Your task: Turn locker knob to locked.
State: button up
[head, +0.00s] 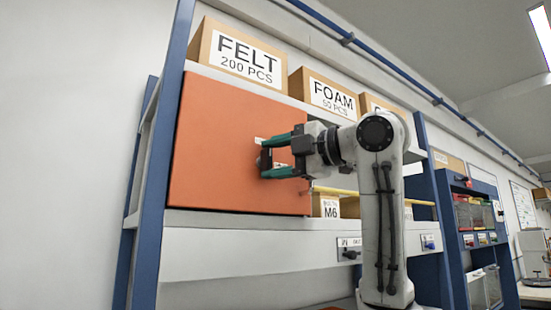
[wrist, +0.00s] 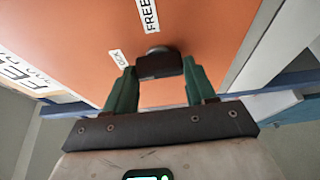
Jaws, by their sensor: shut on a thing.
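The locker is an orange door (head: 215,140) on the blue-and-white shelf unit in the head view, and its face also fills the top of the wrist view (wrist: 85,50). The dark locker knob (wrist: 158,64) sits on that face between my fingertips. In the head view only a small dark part of the knob (head: 264,161) shows. My gripper (wrist: 160,74), with green fingers, is shut on the knob from both sides. A FREE label (wrist: 148,15) and a smaller, partly readable label (wrist: 116,56) lie beside the knob. I cannot tell which label the knob points at.
Cardboard boxes marked FELT (head: 238,57) and FOAM (head: 322,95) stand on the shelf above. An M6 bin (head: 328,205) is right of the door, behind my arm. A blue upright (head: 165,120) borders the door on the left.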

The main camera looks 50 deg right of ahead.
jog(key=o, duration=1)
jog(key=shift+a, duration=0.1)
jog(key=shift+o, duration=0.2)
jog(key=s+d+b, duration=0.1)
jog(key=s+b, duration=0.2)
jog(key=s, duration=0.7)
jog(key=shift+s, duration=0.35)
jog(key=shift+d, duration=0.1)
